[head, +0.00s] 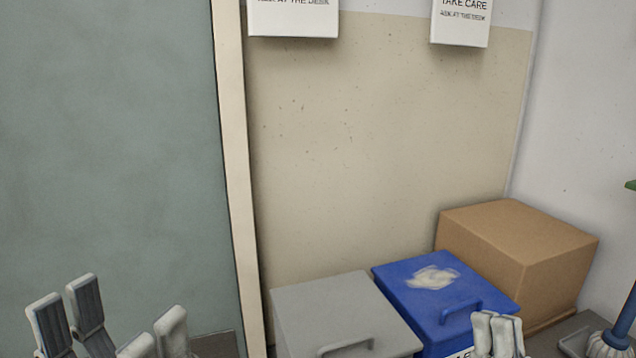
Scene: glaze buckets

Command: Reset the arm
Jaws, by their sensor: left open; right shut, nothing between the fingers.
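My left gripper (110,320) shows at the bottom left of the head view. Its fingers are spread apart, with nothing between them. My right gripper (498,330) shows at the bottom right, in front of the blue bucket's right side in the picture. Its fingers are together and hold nothing. The lower parts of both grippers and both arms are cut off by the bottom edge.
A grey lidded bucket (325,308) and a blue lidded bucket (405,270) with a pale smear stand side by side. A cardboard box (510,240) stands behind at right. A blue-handled mop or brush (612,338) is at far right. Two signs hang above.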

